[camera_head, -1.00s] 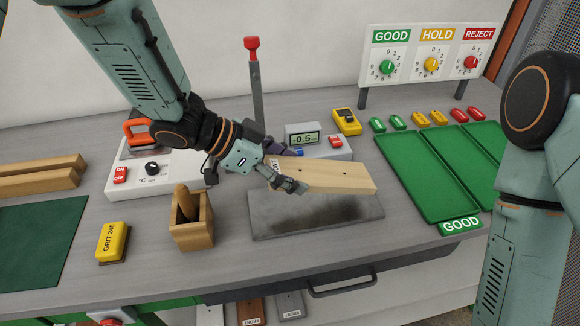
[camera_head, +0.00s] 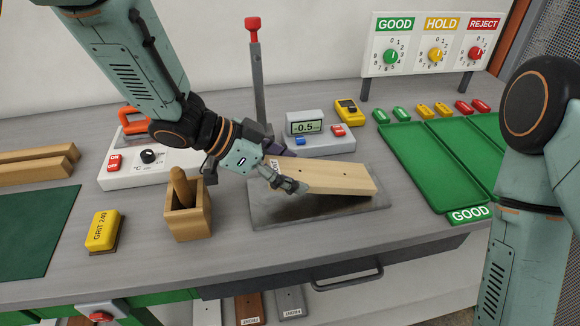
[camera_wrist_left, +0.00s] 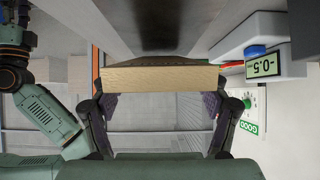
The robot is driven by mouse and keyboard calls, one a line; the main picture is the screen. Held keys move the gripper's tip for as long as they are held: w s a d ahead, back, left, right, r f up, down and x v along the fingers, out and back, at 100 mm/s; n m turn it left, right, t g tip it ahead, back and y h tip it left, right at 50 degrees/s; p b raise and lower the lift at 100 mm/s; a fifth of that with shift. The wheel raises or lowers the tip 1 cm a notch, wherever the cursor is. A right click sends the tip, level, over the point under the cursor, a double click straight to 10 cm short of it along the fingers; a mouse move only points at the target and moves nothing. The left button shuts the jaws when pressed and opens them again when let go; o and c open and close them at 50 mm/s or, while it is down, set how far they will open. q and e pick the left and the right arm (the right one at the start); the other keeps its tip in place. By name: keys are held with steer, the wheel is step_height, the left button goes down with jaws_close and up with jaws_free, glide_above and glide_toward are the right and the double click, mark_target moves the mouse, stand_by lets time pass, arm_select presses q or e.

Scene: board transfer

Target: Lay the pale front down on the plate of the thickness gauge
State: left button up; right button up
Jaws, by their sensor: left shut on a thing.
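The pale front (camera_head: 335,178) is a light wooden board in the middle of the head view. My left gripper (camera_head: 281,172) is shut on its left end. In the left wrist view the pale front (camera_wrist_left: 160,78) shows end-on between the two fingers of the left gripper (camera_wrist_left: 160,105). The grey plate (camera_head: 372,203) of the thickness gauge lies under the board. The board is over the plate; whether it touches cannot be told. The gauge's display (camera_head: 306,127) reads -0.5. My right arm shows at the right edge, but its gripper is out of view.
A red-knobbed lever (camera_head: 255,75) stands behind the plate. A wooden box (camera_head: 188,220) and a yellow grit block (camera_head: 103,232) stand to the left. Green trays (camera_head: 420,165) lie at the right, below the GOOD, HOLD and REJECT dials (camera_head: 435,52). A drawer handle (camera_head: 347,281) juts out in front.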

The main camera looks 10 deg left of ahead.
arm_select(q)
steer(key=shift+w+d+f, duration=0.1)
steer(key=shift+w+f, duration=0.05)
steer(key=o, duration=1)
steer(key=shift+w+f, duration=0.1)
steer(key=shift+w, duration=0.05)
steer(key=o, duration=0.3)
steer(key=shift+s, duration=0.2)
steer(key=shift+o, duration=0.4)
steer(key=shift+w, duration=0.1)
steer(key=shift+c, duration=0.2)
